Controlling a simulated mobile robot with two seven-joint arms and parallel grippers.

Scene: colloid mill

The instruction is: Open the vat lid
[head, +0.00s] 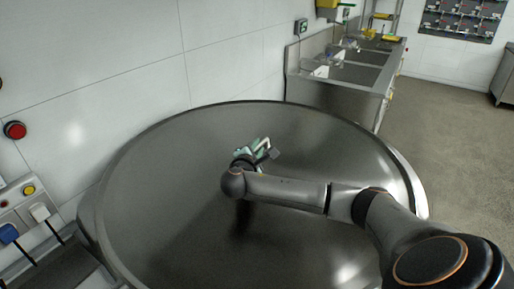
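The vat (418,192) is a large, round, grey metal vessel filling the middle of the head view. Its broad round lid (165,185) looks dark and smooth, with a bright outer edge at the right. My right arm reaches in from the lower right across the lid. My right gripper (264,150) is over the middle of the lid, partly hidden by its own wrist. I cannot tell whether its fingers are apart or whether it touches anything. A dark shadow or reflection of the arm shows below it. My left gripper is not in view.
A white panelled wall runs behind the vat. A control panel with a blue switch (9,233) and a red button (15,130) are at the left. A steel sink counter (340,95) stands behind right. The floor (450,130) at the right is clear.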

